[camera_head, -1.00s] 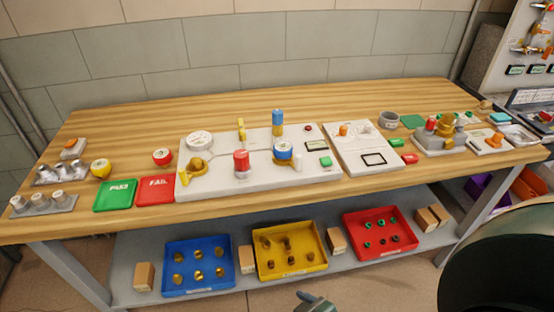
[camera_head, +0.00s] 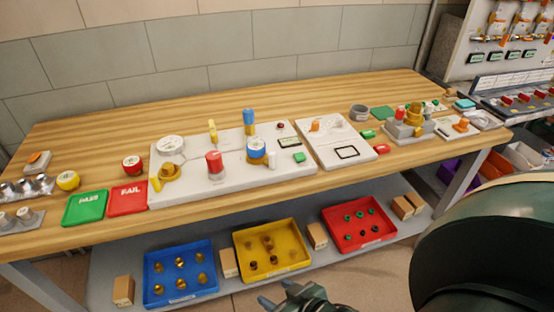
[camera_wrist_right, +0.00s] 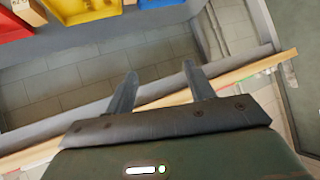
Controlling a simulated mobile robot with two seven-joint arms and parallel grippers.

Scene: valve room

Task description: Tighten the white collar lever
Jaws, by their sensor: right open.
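A white board (camera_head: 235,182) on the bench carries several valve-like parts. A small white upright piece (camera_head: 272,160) stands beside a blue round part (camera_head: 256,150). A red cylinder (camera_head: 214,164) with a pale lower part and a brass-yellow lever (camera_head: 168,173) are to its left. I cannot tell which part is the white collar lever. My right gripper (camera_head: 280,300) is low at the bottom edge, in front of the bench and away from the board. The right wrist view shows its two fingers (camera_wrist_right: 160,88) apart with nothing between them. My left gripper is not in view.
Blue (camera_head: 180,301), yellow (camera_head: 272,272) and red (camera_head: 360,244) trays sit on the lower shelf. Green PASS (camera_head: 85,208) and red FAIL (camera_head: 128,198) pads lie left of the board. A grey fixture (camera_head: 408,130) stands right. My dark arm covers the lower right.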

